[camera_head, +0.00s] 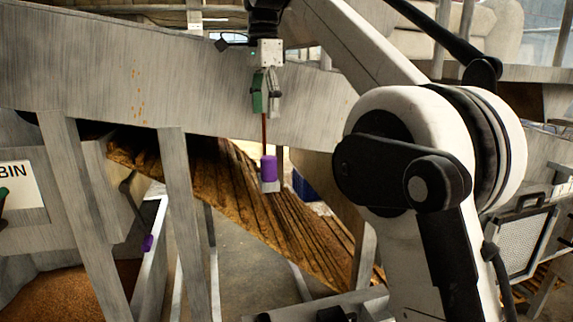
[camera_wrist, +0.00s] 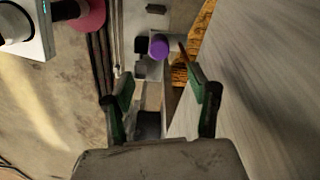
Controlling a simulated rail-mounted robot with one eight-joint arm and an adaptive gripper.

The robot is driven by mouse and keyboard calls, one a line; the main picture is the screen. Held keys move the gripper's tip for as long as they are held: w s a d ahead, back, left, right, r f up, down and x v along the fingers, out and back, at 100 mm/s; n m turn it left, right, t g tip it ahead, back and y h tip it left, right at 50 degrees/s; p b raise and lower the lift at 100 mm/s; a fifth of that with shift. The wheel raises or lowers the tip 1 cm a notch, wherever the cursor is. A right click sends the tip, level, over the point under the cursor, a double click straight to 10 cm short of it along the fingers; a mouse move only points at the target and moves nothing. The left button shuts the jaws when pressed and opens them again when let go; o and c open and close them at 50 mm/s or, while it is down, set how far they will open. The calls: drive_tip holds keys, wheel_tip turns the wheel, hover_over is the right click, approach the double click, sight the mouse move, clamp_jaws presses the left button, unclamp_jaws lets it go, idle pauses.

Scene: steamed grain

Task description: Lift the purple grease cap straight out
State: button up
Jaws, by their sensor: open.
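The purple grease cap (camera_head: 268,168) sits upright on a small pale block (camera_head: 270,186) below my gripper in the head view. It also shows as a round purple top in the wrist view (camera_wrist: 159,46), ahead of the fingertips. My gripper (camera_head: 265,108) has green finger pads and points down above the cap, with a clear gap between them. In the wrist view my gripper (camera_wrist: 161,80) is open, with nothing between its fingers. A thin brown rod (camera_head: 263,130) stands close to the cap, between it and my gripper's height in the head view.
A ridged, grain-coated sloping panel (camera_head: 250,200) lies behind the cap. A large grey beam (camera_head: 170,75) crosses behind my gripper; a grey surface fills the right of the wrist view (camera_wrist: 260,90). Another small purple piece (camera_head: 147,243) is on a rail at left, near a brown grain heap (camera_head: 65,300).

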sight(268, 157)
wheel_tip(268, 157, down, 8)
drive_tip(key=shift+w+f, duration=0.1)
drive_tip(key=shift+f, duration=0.1)
drive_tip(key=shift+d+f, duration=0.15)
drive_tip(key=shift+f, duration=1.2)
drive_tip(key=shift+d+f, duration=0.15)
drive_tip(key=shift+f, duration=1.2)
drive_tip(key=shift+c, duration=0.5)
drive_tip(key=c, duration=1.2)
drive_tip(key=shift+o, duration=0.2)
drive_tip(key=shift+r, duration=0.1)
